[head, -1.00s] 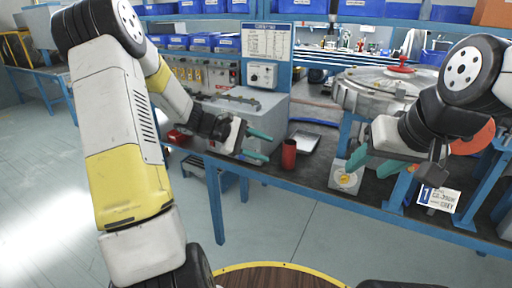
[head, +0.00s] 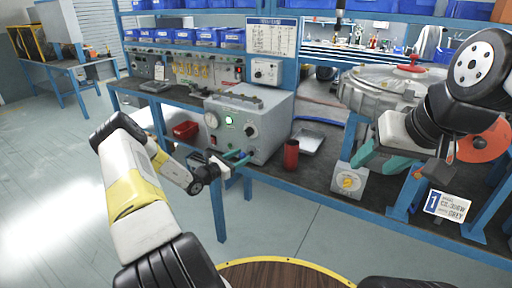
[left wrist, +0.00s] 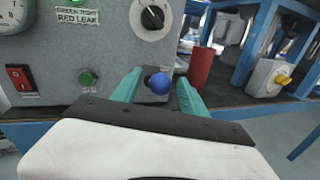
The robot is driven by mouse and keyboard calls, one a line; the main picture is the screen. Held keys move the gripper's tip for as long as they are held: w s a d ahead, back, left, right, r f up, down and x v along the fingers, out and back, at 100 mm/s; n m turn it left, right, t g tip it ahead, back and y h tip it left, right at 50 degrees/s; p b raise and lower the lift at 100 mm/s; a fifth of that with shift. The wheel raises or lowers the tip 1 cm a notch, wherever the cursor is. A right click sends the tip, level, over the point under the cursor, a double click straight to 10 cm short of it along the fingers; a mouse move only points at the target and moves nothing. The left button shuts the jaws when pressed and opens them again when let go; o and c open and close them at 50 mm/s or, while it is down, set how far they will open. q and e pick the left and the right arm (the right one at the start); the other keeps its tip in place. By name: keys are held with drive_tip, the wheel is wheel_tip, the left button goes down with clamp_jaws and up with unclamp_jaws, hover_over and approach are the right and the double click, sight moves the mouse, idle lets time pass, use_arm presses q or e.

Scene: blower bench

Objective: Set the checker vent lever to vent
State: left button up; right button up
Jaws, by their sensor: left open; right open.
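The checker (head: 262,140) is a grey box on the bench with a round gauge, a green light and a dark knob; its front also shows in the left wrist view (left wrist: 110,50). A lever with a blue ball knob (left wrist: 160,84) sticks out of its lower front. My left gripper (head: 240,158) is open at that front; in the left wrist view its teal fingers (left wrist: 158,90) stand on either side of the ball, with gaps visible. The lever's base and any vent marking are hidden or unreadable. My right gripper (head: 379,161) is open, away to the right.
A red cylinder (head: 291,155) stands right of the checker, near a metal tray (head: 308,141). A grey box with a yellow knob (head: 348,181) sits farther right. A red switch (left wrist: 20,78) and green button (left wrist: 87,77) lie left of the lever.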

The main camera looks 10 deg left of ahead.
use_arm(q)
drive_tip(key=shift+x, duration=2.1)
drive_tip(key=shift+d, duration=0.1)
clamp_jaws()
drive_tip(key=shift+s, duration=0.1)
